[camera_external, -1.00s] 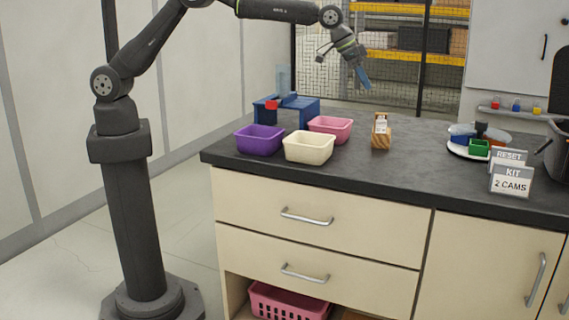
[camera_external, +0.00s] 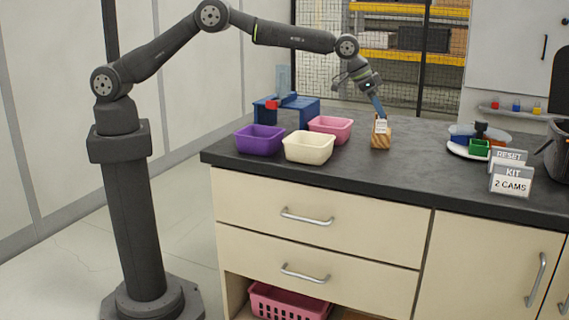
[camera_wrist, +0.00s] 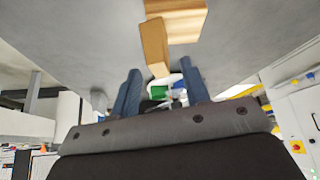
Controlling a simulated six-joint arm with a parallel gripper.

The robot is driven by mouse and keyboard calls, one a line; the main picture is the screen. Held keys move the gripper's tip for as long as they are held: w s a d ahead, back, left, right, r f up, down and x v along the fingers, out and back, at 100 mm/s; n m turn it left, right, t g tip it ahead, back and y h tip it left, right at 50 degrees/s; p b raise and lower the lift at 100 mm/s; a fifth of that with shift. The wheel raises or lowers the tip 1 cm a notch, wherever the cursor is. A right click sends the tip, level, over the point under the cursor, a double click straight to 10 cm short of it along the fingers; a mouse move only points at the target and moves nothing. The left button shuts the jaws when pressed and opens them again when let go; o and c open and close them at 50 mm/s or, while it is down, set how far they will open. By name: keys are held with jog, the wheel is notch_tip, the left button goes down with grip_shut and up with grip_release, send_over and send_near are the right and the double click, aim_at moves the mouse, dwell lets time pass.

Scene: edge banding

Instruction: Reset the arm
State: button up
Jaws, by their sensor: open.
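My gripper (camera_external: 379,112) is over the dark worktop, just above and behind a small wooden block (camera_external: 381,141) with a white tag on it. In the wrist view my gripper's two blue fingers (camera_wrist: 160,74) are spread apart, with nothing clearly held between them. The wooden piece (camera_wrist: 155,45) shows beyond the fingertips there. In the outside view the gap between the fingertips and the block is too small to judge, so I cannot tell whether they touch.
Purple (camera_external: 259,140), cream (camera_external: 309,148) and pink (camera_external: 330,128) bins stand left of the block. A blue fixture (camera_external: 300,106) is behind them. A white plate (camera_external: 462,149) with coloured parts and "RESET" (camera_external: 509,157) and "KIT 2 CAMS" (camera_external: 512,182) signs are at right. The front worktop is clear.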

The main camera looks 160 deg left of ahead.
jog(key=shift+x, duration=1.2)
jog(key=shift+r, duration=1.3)
